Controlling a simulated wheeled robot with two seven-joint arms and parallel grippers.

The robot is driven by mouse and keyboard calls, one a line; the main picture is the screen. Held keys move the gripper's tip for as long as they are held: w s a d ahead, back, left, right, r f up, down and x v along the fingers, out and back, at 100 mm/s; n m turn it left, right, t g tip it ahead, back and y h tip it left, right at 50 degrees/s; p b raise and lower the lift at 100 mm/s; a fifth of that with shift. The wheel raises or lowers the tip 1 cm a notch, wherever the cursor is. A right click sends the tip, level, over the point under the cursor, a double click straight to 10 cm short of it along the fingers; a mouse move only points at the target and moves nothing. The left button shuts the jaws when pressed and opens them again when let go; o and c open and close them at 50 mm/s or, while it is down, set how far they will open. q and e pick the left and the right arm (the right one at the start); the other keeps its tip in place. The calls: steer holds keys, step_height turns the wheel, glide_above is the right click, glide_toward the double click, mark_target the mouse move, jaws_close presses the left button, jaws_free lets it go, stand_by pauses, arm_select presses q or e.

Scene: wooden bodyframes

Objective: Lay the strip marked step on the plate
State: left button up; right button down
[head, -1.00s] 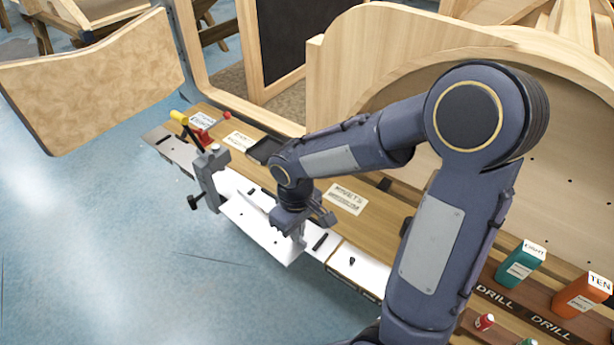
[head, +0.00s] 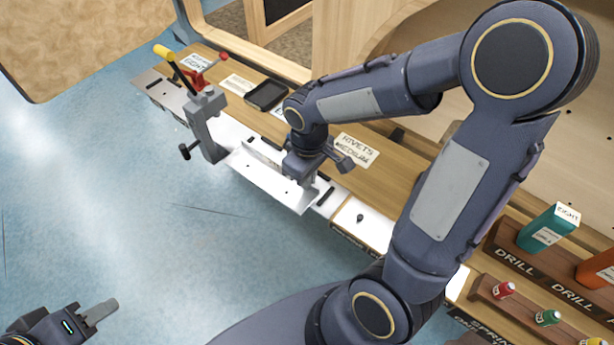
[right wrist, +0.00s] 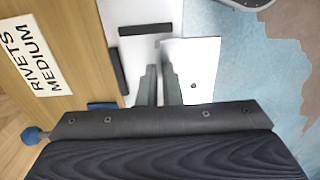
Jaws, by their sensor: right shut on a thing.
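A thin white strip with an upright flange (head: 265,182) lies along the bench's front edge in the head view, overhanging it. No step mark can be read on it. My right gripper (head: 303,182) is shut on the strip's upright part near its right end. In the right wrist view, the two fingers (right wrist: 158,88) pinch its edge, and the strip's flat side (right wrist: 200,65) shows to their right. The white plate (right wrist: 143,60) on the bench lies partly under it; I cannot tell whether they touch. My left gripper (head: 98,314) is low at the left, over the floor, far from the strip.
A grey clamp (head: 207,125) stands at the strip's left end. Black bars (right wrist: 145,29) lie on the plate. Drill racks (head: 530,265) stand at right.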

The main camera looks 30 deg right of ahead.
steer(key=shift+w+d+r, duration=0.1)
steer(key=shift+w+d, duration=0.2)
steer(key=shift+d, duration=0.4)
steer(key=shift+w+d+f, duration=0.1)
steer(key=shift+w+d, duration=0.15)
steer(key=shift+d, duration=0.45)
steer(key=shift+w+d+r, duration=0.1)
steer(key=shift+w+d, duration=0.2)
steer(key=shift+d, duration=0.4)
steer(key=shift+s+p, duration=0.15)
steer(key=shift+p, duration=0.15)
steer(key=shift+f+b, duration=0.45)
steer(key=shift+f, duration=0.2)
steer(key=c, duration=1.5)
jaws_free()
steer(key=shift+r, duration=0.1)
step_height(320, 180, up, 8)
steer(key=shift+f+p, duration=0.15)
steer(key=shift+p, duration=0.6)
